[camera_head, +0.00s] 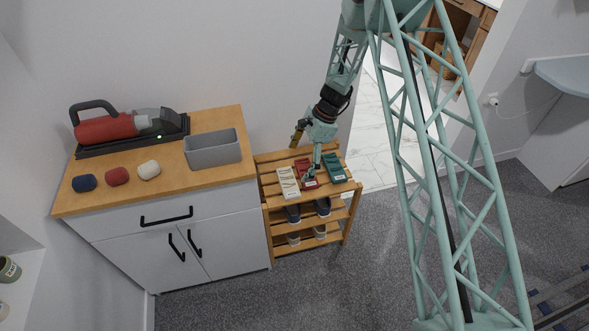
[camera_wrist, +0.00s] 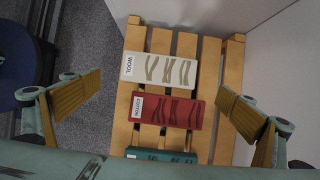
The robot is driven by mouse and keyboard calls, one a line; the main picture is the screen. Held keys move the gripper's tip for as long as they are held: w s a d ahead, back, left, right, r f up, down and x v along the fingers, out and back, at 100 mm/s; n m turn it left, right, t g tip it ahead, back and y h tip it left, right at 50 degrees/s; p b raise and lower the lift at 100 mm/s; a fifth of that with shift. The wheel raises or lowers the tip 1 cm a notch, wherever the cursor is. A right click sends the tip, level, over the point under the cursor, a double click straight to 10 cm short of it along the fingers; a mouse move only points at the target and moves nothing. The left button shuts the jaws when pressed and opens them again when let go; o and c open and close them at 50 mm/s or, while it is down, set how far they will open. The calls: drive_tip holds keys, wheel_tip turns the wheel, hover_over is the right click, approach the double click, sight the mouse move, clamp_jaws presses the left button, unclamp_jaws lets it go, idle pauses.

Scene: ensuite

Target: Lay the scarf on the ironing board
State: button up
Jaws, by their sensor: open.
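Three flat, oblong pieces lie side by side on the slatted wooden rack: a cream one labelled WOOL (camera_wrist: 160,69), a red one labelled COTTON (camera_wrist: 168,110) and a dark green one (camera_wrist: 160,156). They look like folded scarves with white tags; which is the scarf meant, I cannot tell. In the head view they are cream (camera_head: 288,183), red (camera_head: 304,170) and green (camera_head: 333,167). My gripper (camera_head: 304,157) is above the rack, over the pieces. In the wrist view my gripper (camera_wrist: 160,90) is open and empty, fingers wide either side. The pale blue ironing board (camera_head: 566,74) is partly visible at the right edge.
The wooden rack (camera_head: 357,187) has shoes on lower shelves and a wall behind. Left of it, a cabinet (camera_head: 220,178) carries a red handheld vacuum (camera_head: 105,128), a grey bin (camera_head: 212,152) and three small rolled items. Open carpet lies in front. A doorway is behind my arm.

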drive_tip(key=shift+v, duration=1.2)
drive_tip(key=s+d+r+n+t+h, duration=0.1)
drive_tip(key=s+d+r+n, duration=0.3)
drive_tip(key=r, duration=0.9)
drive_tip(key=s+r+n, duration=0.1)
drive_tip(key=s+r, duration=0.6)
drive_tip(key=r, duration=0.6)
drive_tip(key=s+d+r+n+t+h, duration=0.1)
drive_tip(key=s+d+r+n, duration=0.3)
drive_tip(key=r, duration=1)
drive_tip(key=s+d+r+n+t, duration=0.1)
drive_tip(key=s+r, duration=0.5)
drive_tip(key=s, duration=0.4)
drive_tip(key=s+d+r+n, duration=0.2)
drive_tip(key=s+r, duration=0.4)
drive_tip(key=s, duration=0.4)
drive_tip(key=s+d+r+n+t+h, duration=0.1)
drive_tip(key=s+d, duration=0.1)
drive_tip(key=s, duration=0.7)
drive_tip(key=s+d+r+n+t+h, duration=0.1)
drive_tip(key=s+d+n, duration=0.1)
drive_tip(key=s, duration=0.8)
drive_tip(key=shift+s+d, duration=0.25)
drive_tip(key=shift+d, duration=0.25)
